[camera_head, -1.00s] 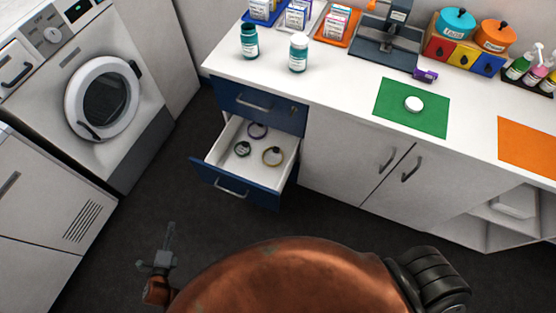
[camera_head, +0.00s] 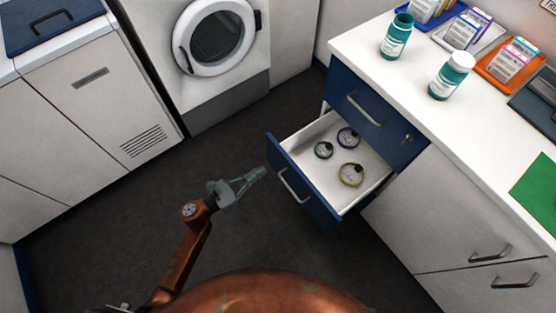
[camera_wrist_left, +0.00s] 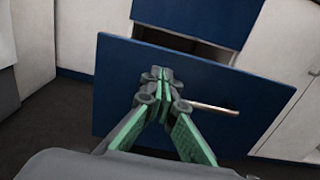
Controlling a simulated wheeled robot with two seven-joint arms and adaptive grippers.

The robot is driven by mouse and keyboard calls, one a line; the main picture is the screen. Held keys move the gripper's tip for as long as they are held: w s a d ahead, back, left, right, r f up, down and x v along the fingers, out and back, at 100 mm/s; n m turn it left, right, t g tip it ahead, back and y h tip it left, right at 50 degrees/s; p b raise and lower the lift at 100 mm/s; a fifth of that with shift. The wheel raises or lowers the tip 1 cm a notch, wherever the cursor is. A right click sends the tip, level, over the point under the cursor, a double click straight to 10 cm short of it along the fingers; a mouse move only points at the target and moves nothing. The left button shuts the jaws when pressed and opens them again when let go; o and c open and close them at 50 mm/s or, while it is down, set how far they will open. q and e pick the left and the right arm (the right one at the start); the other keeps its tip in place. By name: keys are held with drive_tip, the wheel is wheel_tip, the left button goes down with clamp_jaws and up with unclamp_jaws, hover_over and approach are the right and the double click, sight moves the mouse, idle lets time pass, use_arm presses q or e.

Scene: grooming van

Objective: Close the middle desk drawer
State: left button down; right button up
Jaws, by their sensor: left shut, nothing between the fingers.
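The middle desk drawer (camera_head: 274,152) stands pulled out under the shut blue top drawer (camera_head: 362,115). My left gripper (camera_head: 262,171) is shut and empty, just in front of the drawer front and left of the handle. In the left wrist view the shut fingertips (camera_wrist_left: 160,76) point at the drawer front (camera_wrist_left: 113,75); I cannot tell if they touch. My right gripper is out of view.
The white desktop (camera_head: 400,85) carries a teal bottle (camera_head: 397,36), a white-and-teal bottle (camera_head: 451,76), trays of boxes and a green mat (camera_head: 537,190). A washing machine (camera_head: 222,90) stands behind. Dark floor (camera_head: 120,220) is free left of the drawer.

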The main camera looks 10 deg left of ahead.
sight(283, 157)
use_arm(q)
drive_tip(key=b+x, duration=0.1)
drive_tip(key=x, duration=0.5)
drive_tip(key=shift+f, duration=0.15)
drive_tip(key=shift+w+d, duration=0.55)
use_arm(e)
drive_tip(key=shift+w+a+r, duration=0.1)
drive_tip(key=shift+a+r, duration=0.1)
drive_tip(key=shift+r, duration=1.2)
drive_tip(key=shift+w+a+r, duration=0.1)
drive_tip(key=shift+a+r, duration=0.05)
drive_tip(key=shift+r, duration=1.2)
use_arm(q)
drive_tip(key=shift+w, duration=0.1)
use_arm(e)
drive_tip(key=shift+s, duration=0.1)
